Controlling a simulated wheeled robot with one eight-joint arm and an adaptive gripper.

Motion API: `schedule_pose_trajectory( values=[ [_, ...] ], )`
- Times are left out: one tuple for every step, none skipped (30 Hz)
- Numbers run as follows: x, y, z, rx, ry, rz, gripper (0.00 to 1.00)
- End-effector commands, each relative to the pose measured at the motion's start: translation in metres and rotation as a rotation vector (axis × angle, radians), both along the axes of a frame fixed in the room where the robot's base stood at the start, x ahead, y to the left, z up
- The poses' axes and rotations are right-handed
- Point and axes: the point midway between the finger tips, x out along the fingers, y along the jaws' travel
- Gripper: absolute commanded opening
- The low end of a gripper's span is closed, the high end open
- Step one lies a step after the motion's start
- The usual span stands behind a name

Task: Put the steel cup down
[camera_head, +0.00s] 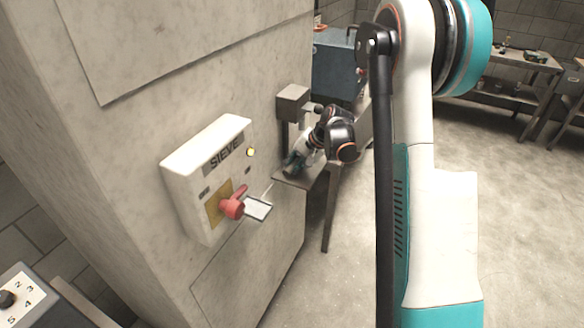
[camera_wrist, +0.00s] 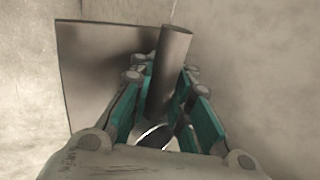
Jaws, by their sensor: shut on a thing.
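My gripper (camera_head: 294,162) is at a small metal shelf beside the pale wall, below a grey box-shaped fixture. In the wrist view its teal-padded fingers (camera_wrist: 163,118) are closed in around the steel cup (camera_wrist: 153,137). Only a curved, shiny part of the cup shows, low between the fingers; the rest is hidden. A dark grey cylinder (camera_wrist: 169,70) stands just beyond the cup, between the fingertips in the picture. I cannot tell whether it touches the cup. The cup cannot be made out in the head view.
The grey fixture (camera_head: 292,102) is close above my gripper. The shelf (camera_head: 290,180) is small. A white SIEVE box (camera_head: 195,160) with a red switch (camera_head: 233,206) is on the wall to the left. A blue-grey cabinet (camera_head: 338,65) stands behind. Open floor lies to the right.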

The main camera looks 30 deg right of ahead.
Motion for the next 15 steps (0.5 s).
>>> schedule_pose_trajectory(
  values=[
    [-0.0001,0.0002,0.0012,0.000,0.000,0.000,0.00],
    [-0.0001,0.0002,0.0014,0.000,0.000,0.000,0.00],
    [-0.0001,0.0002,0.0014,0.000,0.000,0.000,0.00],
    [-0.0001,0.0001,0.0013,0.000,0.000,0.000,0.00],
    [-0.0002,0.0001,0.0008,0.000,0.000,0.000,0.00],
    [-0.0002,0.0001,-0.0004,0.000,0.000,0.000,0.00],
    [-0.0002,0.0001,-0.0016,0.000,0.000,0.000,0.00],
    [-0.0002,0.0001,-0.0026,0.000,0.000,0.000,0.00],
    [-0.0003,0.0000,-0.0021,0.000,0.000,0.000,0.19],
    [-0.0002,0.0001,-0.0018,0.000,0.000,0.000,0.26],
    [-0.0002,0.0001,-0.0016,0.000,0.000,0.000,0.33],
    [-0.0003,0.0001,-0.0016,0.000,0.000,0.000,0.38],
    [-0.0003,0.0001,-0.0016,0.000,0.000,0.000,0.38],
    [-0.0003,0.0000,-0.0015,0.000,0.000,0.000,0.38],
    [-0.0003,0.0000,-0.0015,0.000,0.000,0.000,0.38]
  ],
)
